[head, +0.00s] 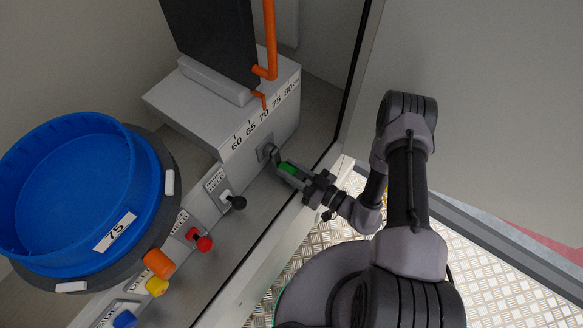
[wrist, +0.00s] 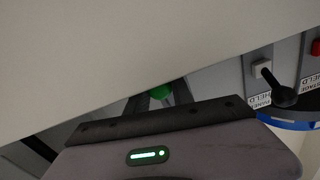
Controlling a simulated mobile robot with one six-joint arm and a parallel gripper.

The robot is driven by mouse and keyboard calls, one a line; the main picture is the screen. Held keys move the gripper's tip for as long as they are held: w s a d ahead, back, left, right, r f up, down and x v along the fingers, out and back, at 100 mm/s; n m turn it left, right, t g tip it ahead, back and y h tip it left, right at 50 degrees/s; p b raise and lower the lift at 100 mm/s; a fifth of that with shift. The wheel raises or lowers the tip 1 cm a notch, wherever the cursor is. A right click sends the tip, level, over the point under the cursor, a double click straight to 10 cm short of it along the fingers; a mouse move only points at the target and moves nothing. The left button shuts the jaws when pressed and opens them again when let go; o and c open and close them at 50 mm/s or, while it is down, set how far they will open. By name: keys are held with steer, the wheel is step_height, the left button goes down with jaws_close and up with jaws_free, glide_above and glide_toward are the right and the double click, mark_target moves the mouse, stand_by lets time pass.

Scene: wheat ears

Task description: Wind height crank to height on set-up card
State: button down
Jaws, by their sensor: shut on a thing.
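The height crank has a green handle (head: 287,168) on a grey crank arm at the front of the grey machine housing. My gripper (head: 290,172) is shut on the green handle, which also shows between the fingers in the wrist view (wrist: 160,92). Above the crank is a printed height scale (head: 262,117) marked 60 to 80. An orange pointer (head: 260,97) stands near the 70 mark; its exact reading is hard to tell. A white card (head: 115,232) reading 75 is on the blue tub (head: 75,195); I cannot tell whether it is the set-up card.
A black-knobbed lever (head: 237,202) is just left of the crank, with a red knob (head: 200,240) and orange, yellow and blue knobs further down the panel. A pale panel covers much of the wrist view. A dark-edged frame (head: 262,243) runs beside my arm.

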stand_by(0.5)
steer(key=c, duration=1.1)
jaws_free()
steer(key=shift+s+a, duration=0.1)
steer(key=p+v, duration=0.3)
steer(key=v, duration=1.4)
steer(key=shift+d+p, duration=0.2)
steer(key=shift+p, duration=0.15)
steer(key=shift+s+r, duration=0.1)
